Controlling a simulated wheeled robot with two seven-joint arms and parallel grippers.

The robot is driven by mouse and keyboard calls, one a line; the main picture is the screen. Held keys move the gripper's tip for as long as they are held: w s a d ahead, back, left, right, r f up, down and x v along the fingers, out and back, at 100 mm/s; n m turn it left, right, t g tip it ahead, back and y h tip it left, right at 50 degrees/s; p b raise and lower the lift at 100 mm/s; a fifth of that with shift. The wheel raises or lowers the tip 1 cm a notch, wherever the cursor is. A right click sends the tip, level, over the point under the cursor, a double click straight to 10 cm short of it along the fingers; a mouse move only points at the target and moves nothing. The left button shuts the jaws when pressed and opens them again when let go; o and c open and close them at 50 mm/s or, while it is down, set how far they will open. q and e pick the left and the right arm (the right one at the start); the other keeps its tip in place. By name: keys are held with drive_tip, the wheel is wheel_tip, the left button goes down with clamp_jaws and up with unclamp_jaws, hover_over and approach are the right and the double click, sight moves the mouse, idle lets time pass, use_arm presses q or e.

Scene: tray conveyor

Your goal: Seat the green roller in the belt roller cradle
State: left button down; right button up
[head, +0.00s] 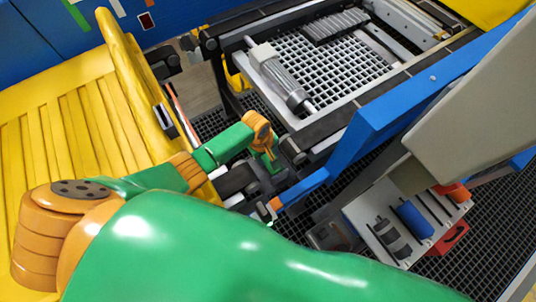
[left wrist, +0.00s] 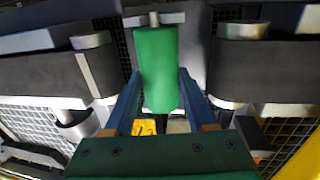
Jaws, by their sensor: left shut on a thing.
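The green roller (left wrist: 157,62) stands upright in the left wrist view, with a metal axle stub at its top end. My left gripper (left wrist: 159,82) is shut on it, one blue finger on each side. The roller is over the gap between two dark belt ends, left (left wrist: 50,75) and right (left wrist: 270,65). I cannot tell whether it touches the cradle, which I cannot make out clearly behind it. In the head view my left arm reaches toward the conveyor's near end, and the roller is not clearly seen. My right gripper is not in view.
A grey mesh tray (head: 340,62) with a metal roller (head: 282,80) lies on the conveyor. A blue rail (head: 430,85) runs along its side. A light rack (head: 376,212) at lower right holds a blue roller (head: 414,219) and a dark one (head: 392,238). A yellow slatted surface (head: 60,125) is at left.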

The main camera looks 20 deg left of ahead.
sight(267, 156)
use_arm(q)
drive_tip(key=shift+f+b, duration=0.4)
drive_tip(key=shift+f, duration=0.2)
drive_tip(key=shift+c, duration=0.7)
unclamp_jaws()
drive_tip(key=shift+r+p, duration=0.3)
drive_tip(key=shift+r, duration=0.15)
drive_tip(key=r+p, duration=0.1)
drive_tip(key=r, duration=0.3)
drive_tip(key=s+r+p, duration=0.1)
drive_tip(key=r, duration=0.1)
drive_tip(key=shift+a+r+p, duration=0.2)
drive_tip(key=shift+a+p, duration=0.1)
drive_tip(key=shift+a, duration=0.05)
drive_tip(key=shift+f, duration=0.1)
